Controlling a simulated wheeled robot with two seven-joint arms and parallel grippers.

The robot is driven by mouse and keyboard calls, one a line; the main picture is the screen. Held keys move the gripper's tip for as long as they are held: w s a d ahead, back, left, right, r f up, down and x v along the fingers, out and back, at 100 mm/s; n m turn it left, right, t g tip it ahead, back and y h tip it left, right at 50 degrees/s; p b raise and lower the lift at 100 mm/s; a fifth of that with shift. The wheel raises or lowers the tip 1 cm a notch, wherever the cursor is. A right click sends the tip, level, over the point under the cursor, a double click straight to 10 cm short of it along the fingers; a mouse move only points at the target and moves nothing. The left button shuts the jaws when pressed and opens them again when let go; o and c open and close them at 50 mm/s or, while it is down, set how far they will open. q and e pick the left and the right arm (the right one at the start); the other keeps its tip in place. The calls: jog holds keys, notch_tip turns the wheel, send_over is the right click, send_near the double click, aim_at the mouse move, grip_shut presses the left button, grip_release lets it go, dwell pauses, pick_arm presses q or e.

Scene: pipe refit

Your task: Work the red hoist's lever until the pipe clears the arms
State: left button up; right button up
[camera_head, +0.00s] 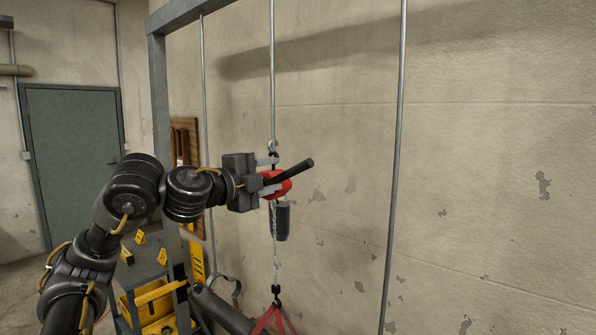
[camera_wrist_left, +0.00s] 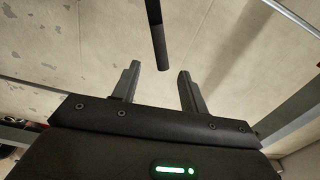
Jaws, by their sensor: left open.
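The red hoist (camera_head: 279,184) hangs from a rod in the middle of the head view. Its black lever (camera_head: 297,171) points out to the right and slightly up. My left gripper (camera_head: 270,175) is at the hoist, its fingers open near the lever's root. In the left wrist view the dark lever (camera_wrist_left: 157,35) ends between the open fingers (camera_wrist_left: 157,85), apart from both. A chain (camera_head: 275,245) runs down from the hoist to a hook and a red sling (camera_head: 272,321). The grey pipe (camera_head: 222,308) shows only in part at the bottom. My right gripper is out of view.
A grey steel frame post (camera_head: 161,130) stands left of the hoist. Two thin rods (camera_head: 397,150) hang on either side. A yellow crate (camera_head: 155,300) and several yellow markers (camera_head: 139,238) are at lower left. A plain wall (camera_head: 480,150) is behind.

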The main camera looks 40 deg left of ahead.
aim_at(297, 169)
pick_arm(q)
jog(key=w, duration=0.9)
jog(key=shift+a, duration=0.15)
jog(key=shift+w+d+f, duration=0.25)
jog(key=shift+w+f, duration=0.5)
jog(key=shift+w, duration=0.1)
jog(key=a+f+m+b, duration=0.2)
jog(key=f+m+b, duration=0.2)
jog(key=f+b, duration=0.3)
jog(key=a+f+m+b, duration=0.3)
jog(key=f+b, duration=0.5)
jog(key=f, duration=0.3)
jog(key=shift+s+f+m, duration=0.15)
jog(key=shift+s+m, duration=0.05)
jog(key=shift+m, duration=0.3)
